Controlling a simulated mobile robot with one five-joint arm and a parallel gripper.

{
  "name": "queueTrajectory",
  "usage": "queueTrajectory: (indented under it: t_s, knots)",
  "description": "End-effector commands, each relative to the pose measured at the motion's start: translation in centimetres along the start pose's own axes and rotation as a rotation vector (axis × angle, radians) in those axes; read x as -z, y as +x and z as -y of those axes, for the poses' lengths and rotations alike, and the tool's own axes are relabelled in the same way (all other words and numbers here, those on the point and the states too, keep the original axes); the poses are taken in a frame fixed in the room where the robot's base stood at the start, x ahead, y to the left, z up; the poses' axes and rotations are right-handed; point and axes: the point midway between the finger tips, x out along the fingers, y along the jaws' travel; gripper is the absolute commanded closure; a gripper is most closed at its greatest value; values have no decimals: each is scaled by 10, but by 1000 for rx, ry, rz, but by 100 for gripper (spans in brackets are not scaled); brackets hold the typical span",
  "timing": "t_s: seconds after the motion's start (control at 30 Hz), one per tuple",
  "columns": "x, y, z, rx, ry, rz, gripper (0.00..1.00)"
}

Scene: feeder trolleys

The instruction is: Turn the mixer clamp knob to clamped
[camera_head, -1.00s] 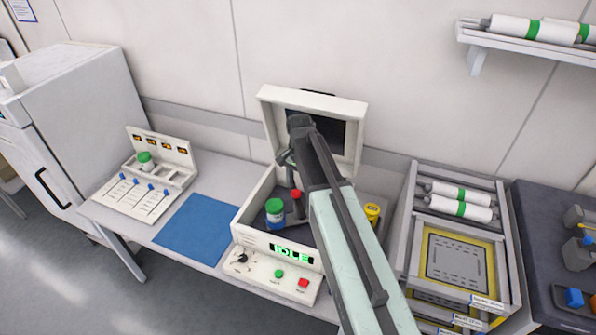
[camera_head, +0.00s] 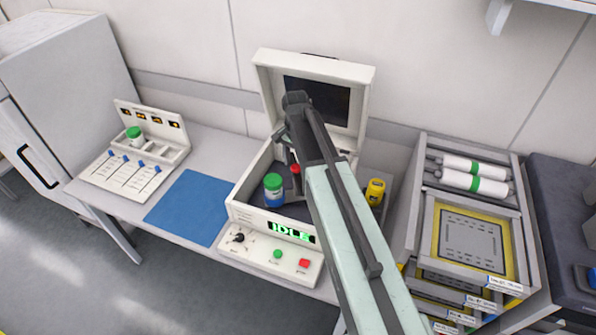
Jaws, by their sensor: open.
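The mixer (camera_head: 243,212) is a white box with its lid raised and a green "IDLE" display on its front. Inside it stands a jar (camera_head: 273,192) with a green lid and blue band. A red-topped post (camera_head: 296,174) stands just right of the jar, perhaps the clamp knob. A black dial (camera_head: 238,238) is on the front panel, its pointer too small to read. My arm crosses the mixer and hides its right part. My gripper (camera_head: 282,139) shows only in part, open and empty, above the mixer's interior behind the jar and apart from the red-topped post.
A green button (camera_head: 278,254) and a red button (camera_head: 304,263) are on the front panel. A blue mat (camera_head: 190,207) and a white slider panel (camera_head: 125,172) lie to the left. A yellow container (camera_head: 375,191) stands right of the mixer. A feeder trolley (camera_head: 408,205) stands farther right.

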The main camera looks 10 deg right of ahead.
Motion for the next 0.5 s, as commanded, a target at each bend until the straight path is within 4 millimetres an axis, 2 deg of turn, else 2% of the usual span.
queueTrajectory:
  t_s: [0.03,0.27,0.3,0.5]
  knots:
    - [0,8,0,0,0,0,44]
    - [0,6,0,0,1,0,44]
    - [0,6,0,0,1,0,47]
    - [1,6,-1,0,1,0,100]
